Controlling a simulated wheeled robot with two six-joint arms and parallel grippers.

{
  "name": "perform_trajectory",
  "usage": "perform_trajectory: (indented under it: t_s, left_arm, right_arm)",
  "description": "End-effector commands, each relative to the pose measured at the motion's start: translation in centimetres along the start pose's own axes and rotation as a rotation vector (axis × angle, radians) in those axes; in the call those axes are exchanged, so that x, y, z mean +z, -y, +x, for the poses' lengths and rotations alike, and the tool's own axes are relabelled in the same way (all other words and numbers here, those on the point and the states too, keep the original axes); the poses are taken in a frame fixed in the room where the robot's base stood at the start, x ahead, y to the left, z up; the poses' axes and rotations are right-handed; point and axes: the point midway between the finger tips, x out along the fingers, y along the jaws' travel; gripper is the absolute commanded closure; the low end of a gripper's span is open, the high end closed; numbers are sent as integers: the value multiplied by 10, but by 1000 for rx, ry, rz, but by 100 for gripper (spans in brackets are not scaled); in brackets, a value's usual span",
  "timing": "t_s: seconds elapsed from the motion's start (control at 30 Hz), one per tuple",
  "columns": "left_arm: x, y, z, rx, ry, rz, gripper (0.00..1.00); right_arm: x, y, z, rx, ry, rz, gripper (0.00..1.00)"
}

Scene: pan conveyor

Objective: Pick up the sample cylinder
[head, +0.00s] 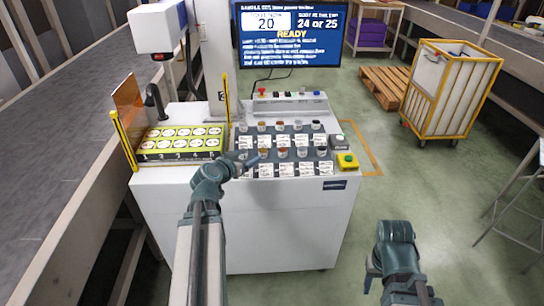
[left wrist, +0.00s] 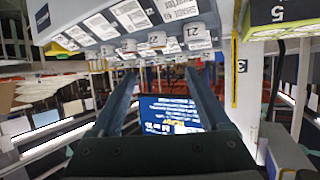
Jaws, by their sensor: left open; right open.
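Several small sample cylinders with coloured contents stand in two rows in a dark rack (head: 227,158) on the white cabinet; a front-row one is the cylinder (head: 283,153). White labels lie before each row. In the left wrist view, which is upside down, cylinders hang along the top, one near the label 21 (left wrist: 196,32). Which cylinder is meant cannot be told. My left gripper (head: 256,158) is over the rack's front left, open and empty; its spread fingers (left wrist: 163,85) show nothing between them but the distant screen. My right gripper (head: 372,280) is low at the right, away from the cabinet.
A yellow-green board of numbered round places (head: 180,142) is left of the rack, beside an orange panel (head: 128,103). A screen (head: 290,35) reads 20, "24 or 25" and READY. A green button (head: 348,158) is at right. A conveyor (head: 60,110) runs along the left.

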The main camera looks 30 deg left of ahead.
Motion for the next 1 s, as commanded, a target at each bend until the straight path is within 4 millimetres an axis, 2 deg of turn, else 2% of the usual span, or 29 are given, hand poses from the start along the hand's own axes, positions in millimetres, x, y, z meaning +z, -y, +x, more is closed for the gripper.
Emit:
perform_trajectory:
  t_s: [0.17,0.5,0.6,0.87,1.0]
  left_arm:
    - [1,-1,12,3,1,1,20]
    - [3,0,73,4,2,2,20]
    - [2,-1,85,4,2,0,20]
    - [2,-2,90,3,3,1,20]
    - [6,-3,104,4,3,1,20]
  right_arm:
    - [0,0,5,0,0,0,50]
    - [-2,3,30,0,0,0,50]
    - [-2,3,34,0,0,0,50]
    - [-2,3,35,0,0,0,50]
    - [-3,4,45,0,0,0,50]
